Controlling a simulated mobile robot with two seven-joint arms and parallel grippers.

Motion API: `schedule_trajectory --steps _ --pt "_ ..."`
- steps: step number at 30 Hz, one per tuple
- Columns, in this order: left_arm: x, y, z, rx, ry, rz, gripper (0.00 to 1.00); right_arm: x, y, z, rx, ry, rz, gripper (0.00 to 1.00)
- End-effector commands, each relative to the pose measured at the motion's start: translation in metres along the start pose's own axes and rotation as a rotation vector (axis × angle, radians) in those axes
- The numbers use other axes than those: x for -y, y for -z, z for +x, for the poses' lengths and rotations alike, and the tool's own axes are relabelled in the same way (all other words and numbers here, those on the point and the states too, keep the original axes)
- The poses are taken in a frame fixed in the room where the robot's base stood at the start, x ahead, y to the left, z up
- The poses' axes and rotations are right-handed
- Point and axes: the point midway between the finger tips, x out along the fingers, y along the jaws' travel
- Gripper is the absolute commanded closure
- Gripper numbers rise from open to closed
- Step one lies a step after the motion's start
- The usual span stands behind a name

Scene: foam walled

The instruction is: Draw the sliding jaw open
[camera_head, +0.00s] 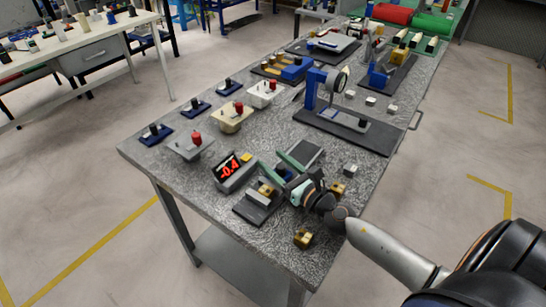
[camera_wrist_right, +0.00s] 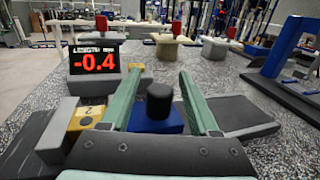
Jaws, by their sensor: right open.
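The sliding jaw is a blue block (camera_wrist_right: 155,118) with a black knob (camera_wrist_right: 158,100) on top; in the head view the blue block (camera_head: 284,172) is partly hidden by my right gripper. My right gripper (camera_head: 269,158) is open, its green fingers reaching over the device. In the right wrist view my right gripper (camera_wrist_right: 160,75) has the knob between its fingers, with a gap visible on each side. The length display (camera_head: 230,169) reads -0.4, also in the right wrist view (camera_wrist_right: 95,62). My left gripper is not in view.
A brass block marked 2 (camera_wrist_right: 85,119) sits on a grey part left of the fingers. Another brass block (camera_head: 303,238) lies near the table's front edge. Red-knobbed devices (camera_head: 232,117) stand to the left. A blue-framed press (camera_head: 318,92) stands behind.

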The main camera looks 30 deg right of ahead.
Motion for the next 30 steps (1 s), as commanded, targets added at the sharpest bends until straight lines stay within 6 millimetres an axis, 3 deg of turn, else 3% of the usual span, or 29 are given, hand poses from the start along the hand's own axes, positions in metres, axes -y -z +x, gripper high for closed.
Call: schedule_trajectory --steps 13,30 --pt "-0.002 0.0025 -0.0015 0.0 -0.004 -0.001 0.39 -0.0007 0.0001 0.0095 0.0 -0.002 0.0 0.39" --pt "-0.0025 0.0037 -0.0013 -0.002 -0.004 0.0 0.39 -0.0006 0.0 0.0092 0.0 -0.001 0.0 1.0"
